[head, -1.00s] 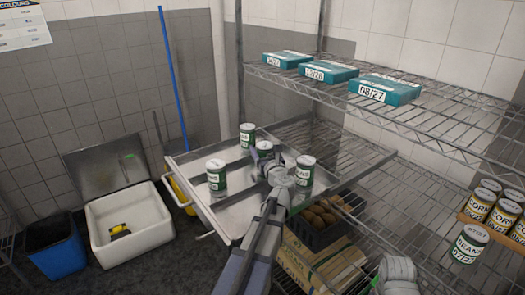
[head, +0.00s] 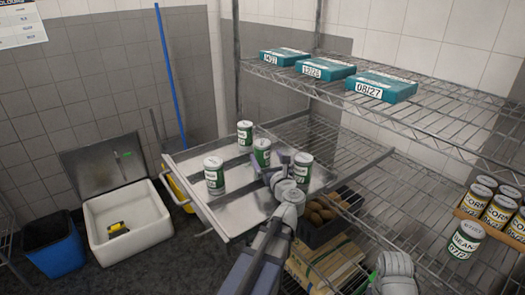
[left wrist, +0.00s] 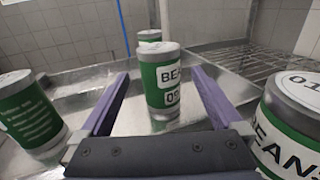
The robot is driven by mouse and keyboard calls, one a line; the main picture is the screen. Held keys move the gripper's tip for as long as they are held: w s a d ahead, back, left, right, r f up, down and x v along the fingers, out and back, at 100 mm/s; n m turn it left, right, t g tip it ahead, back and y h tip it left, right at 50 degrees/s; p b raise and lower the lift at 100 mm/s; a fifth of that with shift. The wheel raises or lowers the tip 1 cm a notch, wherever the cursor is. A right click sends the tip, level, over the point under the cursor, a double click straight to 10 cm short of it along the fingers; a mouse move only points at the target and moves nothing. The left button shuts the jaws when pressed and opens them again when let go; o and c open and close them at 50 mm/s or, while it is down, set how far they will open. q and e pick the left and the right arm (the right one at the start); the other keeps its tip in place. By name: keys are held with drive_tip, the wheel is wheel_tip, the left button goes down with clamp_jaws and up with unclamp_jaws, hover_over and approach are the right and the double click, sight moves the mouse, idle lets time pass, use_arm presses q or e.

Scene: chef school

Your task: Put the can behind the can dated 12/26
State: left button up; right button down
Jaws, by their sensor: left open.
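My left gripper (head: 277,166) is over the drawer, close in front of the middle can. In the left wrist view the gripper (left wrist: 161,74) is open, and a can (left wrist: 165,88) marked "BEA…" and "09…" shows between its fingers, not gripped. I cannot read 12/26 on any can.
Teal boxes (head: 383,87) with date labels stand on the upper wire shelf. A bean can (head: 466,240) marked 07/27 is beside corn cans (head: 498,212) at right. Blue and white bins stand on the floor.

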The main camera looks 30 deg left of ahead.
use_arm(q)
drive_tip(key=shift+v, duration=1.95)
